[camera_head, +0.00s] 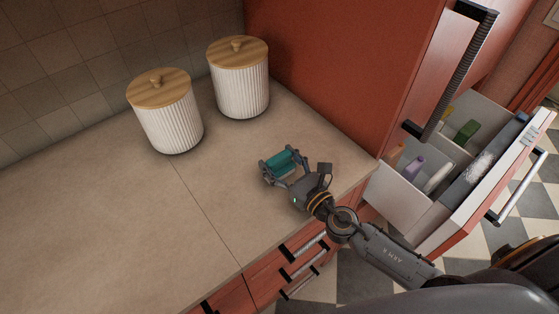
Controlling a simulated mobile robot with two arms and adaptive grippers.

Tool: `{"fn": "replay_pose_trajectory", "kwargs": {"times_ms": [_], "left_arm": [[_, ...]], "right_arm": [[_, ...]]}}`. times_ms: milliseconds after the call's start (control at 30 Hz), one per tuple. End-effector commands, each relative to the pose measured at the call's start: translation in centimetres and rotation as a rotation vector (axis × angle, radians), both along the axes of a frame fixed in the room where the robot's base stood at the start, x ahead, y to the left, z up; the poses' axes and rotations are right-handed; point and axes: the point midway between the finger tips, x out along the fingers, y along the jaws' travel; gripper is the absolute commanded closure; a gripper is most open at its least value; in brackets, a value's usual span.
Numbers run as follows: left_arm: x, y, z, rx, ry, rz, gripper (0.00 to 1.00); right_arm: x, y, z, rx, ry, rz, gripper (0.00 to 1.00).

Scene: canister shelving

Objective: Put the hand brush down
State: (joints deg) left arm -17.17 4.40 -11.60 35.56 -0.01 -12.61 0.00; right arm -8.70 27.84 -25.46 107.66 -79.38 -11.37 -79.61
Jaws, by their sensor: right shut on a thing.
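The hand brush (282,161) shows as a teal piece between the fingers of my right gripper (280,168). My right gripper is shut on it, low over the beige countertop (222,185) near its right end. I cannot tell whether the brush touches the counter. The fingers and palm hide part of the brush. My left gripper is not in view.
Two white ribbed canisters with wooden lids, a left one (170,122) and a right one (240,88), stand at the back. A red cabinet side (330,70) rises at the right. An open drawer (408,190) holds several items. The left counter is clear.

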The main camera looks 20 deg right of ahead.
Motion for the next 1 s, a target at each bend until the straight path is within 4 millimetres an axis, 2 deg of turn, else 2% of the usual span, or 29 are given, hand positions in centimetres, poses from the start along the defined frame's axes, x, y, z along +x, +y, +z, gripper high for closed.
{"fn": "replay_pose_trajectory", "kwargs": {"times_ms": [33,67,167,600,767,1000], "left_arm": [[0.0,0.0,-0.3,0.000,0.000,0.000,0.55],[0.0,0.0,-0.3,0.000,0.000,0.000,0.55],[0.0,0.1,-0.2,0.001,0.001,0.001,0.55],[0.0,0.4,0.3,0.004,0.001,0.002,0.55],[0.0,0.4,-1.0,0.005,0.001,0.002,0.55],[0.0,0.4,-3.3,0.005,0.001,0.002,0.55]], "right_arm": [[0.0,0.0,-0.3,0.000,0.000,0.000,0.72],[0.0,0.0,-0.3,0.000,0.000,0.000,0.31],[0.0,0.0,-0.2,0.000,0.001,0.000,0.11],[-0.1,0.0,0.3,0.000,0.001,0.000,0.11],[-2.4,-0.8,-0.4,-0.001,0.004,0.002,0.11],[-7.2,-2.4,-0.5,-0.003,0.004,0.002,0.11]]}}
